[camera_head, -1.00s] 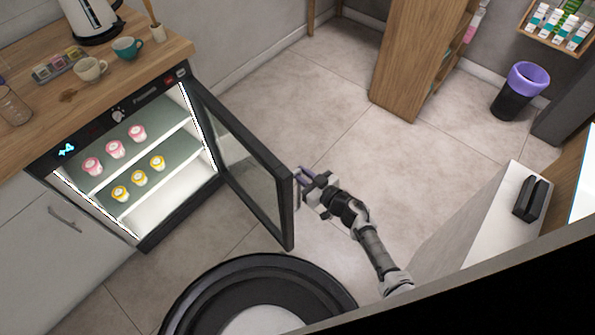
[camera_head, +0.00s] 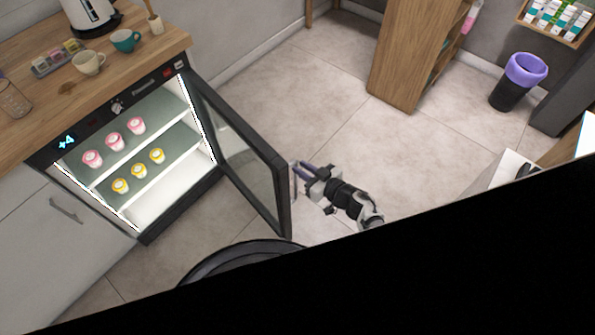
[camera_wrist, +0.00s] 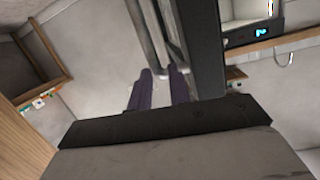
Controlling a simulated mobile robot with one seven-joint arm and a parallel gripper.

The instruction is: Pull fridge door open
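The small under-counter fridge (camera_head: 176,198) is lit inside, and its glass door (camera_head: 283,190) stands wide open, swung out toward the floor. A pale vertical bar handle (camera_head: 294,182) is on the door's outer face near its free edge. My gripper (camera_head: 303,169) is beside the handle, with its purple fingers pointing at the door. In the wrist view, the fingers of my gripper (camera_wrist: 163,80) are apart, with the handle (camera_wrist: 145,35) just ahead of or between their tips. I cannot tell whether they touch it. The dark door frame (camera_wrist: 200,50) is close on the right.
Pink and yellow cups stand on the fridge shelves. The wooden counter (camera_head: 60,95) above carries mugs and a kettle (camera_head: 92,18). A wooden cabinet (camera_head: 405,60) and a black bin with a purple rim (camera_head: 525,70) stand farther back. Open tiled floor lies behind the door.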

